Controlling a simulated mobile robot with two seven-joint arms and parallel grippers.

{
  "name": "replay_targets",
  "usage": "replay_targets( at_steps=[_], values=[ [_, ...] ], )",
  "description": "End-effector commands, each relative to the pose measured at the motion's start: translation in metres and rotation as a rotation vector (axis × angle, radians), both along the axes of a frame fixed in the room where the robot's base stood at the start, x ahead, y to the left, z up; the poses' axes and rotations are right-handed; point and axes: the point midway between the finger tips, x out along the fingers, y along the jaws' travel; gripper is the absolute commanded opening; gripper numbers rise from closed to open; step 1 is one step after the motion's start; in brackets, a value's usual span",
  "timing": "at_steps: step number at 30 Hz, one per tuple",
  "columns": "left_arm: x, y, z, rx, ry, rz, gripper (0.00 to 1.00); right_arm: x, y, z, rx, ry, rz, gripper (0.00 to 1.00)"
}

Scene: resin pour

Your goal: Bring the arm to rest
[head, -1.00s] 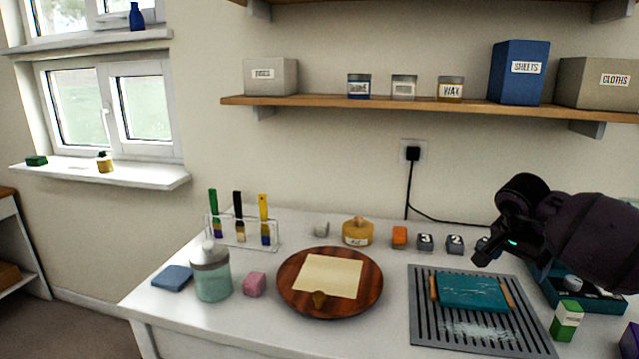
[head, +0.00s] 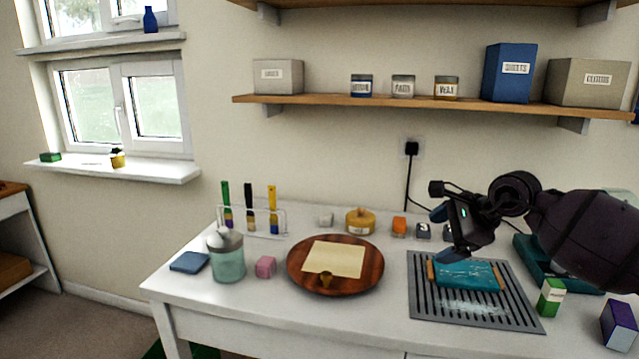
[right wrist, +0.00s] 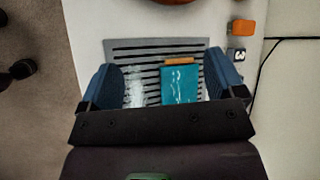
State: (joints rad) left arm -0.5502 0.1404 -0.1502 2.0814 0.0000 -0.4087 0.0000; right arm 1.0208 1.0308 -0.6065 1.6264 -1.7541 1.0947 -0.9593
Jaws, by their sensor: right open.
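My right gripper (head: 443,232) is in the air above the back of the grey slatted rack (head: 425,308), at the right of the table. The slab also shows in the head view (head: 466,275), partly behind the fingers. My left gripper is not in view.
A round wooden board (head: 296,265) with a cream sheet lies left of the rack. A glass jar (head: 228,263) and brush stand (head: 262,236) are farther left. A green-and-white box (head: 550,298) and a purple box (head: 619,325) stand right of the rack.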

Motion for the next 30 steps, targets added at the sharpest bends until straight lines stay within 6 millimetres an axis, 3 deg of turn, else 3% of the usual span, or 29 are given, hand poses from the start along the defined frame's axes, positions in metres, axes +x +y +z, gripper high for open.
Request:
replay_targets(
  at_steps=[1,3,6,11,14,19,23,27,28,30],
  values=[
    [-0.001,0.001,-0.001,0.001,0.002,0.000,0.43,-0.005,0.025,0.006,0.154,0.021,-0.015,0.88],
    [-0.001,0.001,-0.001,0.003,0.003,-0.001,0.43,-0.012,0.054,0.016,0.380,0.073,-0.047,0.88],
    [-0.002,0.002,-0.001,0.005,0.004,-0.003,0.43,-0.025,0.087,0.029,0.707,0.192,-0.107,0.88],
    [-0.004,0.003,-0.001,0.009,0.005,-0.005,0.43,-0.044,0.112,0.041,1.215,0.465,-0.247,0.88],
    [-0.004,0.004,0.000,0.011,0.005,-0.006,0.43,-0.052,0.112,0.038,1.518,0.672,-0.367,0.88],
    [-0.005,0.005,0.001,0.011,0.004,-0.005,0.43,-0.062,0.092,0.009,1.980,1.042,-0.625,0.88],
    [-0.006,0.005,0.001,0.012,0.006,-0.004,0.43,-0.074,0.071,-0.031,2.259,1.291,-0.844,0.88],
    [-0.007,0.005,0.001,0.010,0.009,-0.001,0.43,-0.096,0.049,-0.083,2.502,1.517,-1.089,0.88],
    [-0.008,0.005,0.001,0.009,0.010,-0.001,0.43,-0.102,0.045,-0.095,-2.458,-1.504,1.101,0.88],
    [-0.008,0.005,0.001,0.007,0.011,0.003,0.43,-0.118,0.036,-0.122,-2.294,-1.431,1.098,0.88]
  ],
)
